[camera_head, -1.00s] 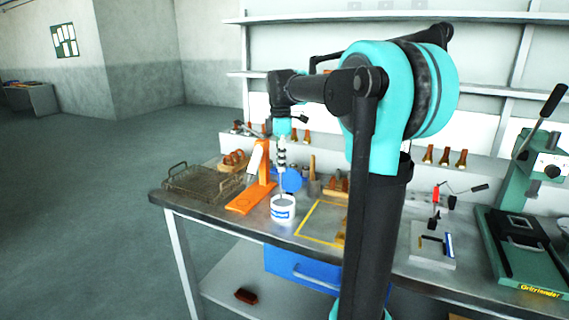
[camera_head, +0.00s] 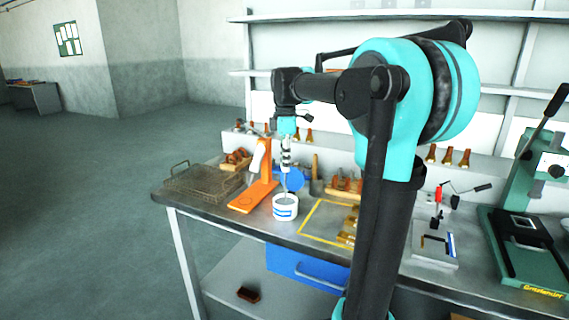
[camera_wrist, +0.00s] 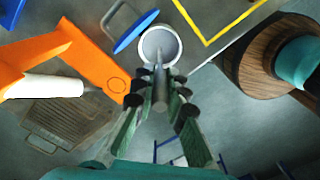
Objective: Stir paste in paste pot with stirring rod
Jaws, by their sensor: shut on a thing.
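The paste pot (camera_head: 285,211) is a white tub with a blue label near the table's front edge. In the wrist view the pot (camera_wrist: 175,40) is seen from above with grey paste inside. My gripper (camera_head: 286,160) points down above the pot; in the wrist view my gripper (camera_wrist: 160,92) is shut on the stirring rod (camera_wrist: 158,58). The rod (camera_head: 285,186) hangs down, and its lower end reaches into the pot's mouth. Whether the tip touches the paste or the bottom cannot be told.
An orange stand (camera_head: 256,193) is close to the pot's left, with a wire basket (camera_head: 200,183) beyond. A blue disc (camera_head: 294,180) is behind the pot. A yellow outlined area (camera_head: 322,220) lies to its right. A green press (camera_head: 530,225) stands at far right.

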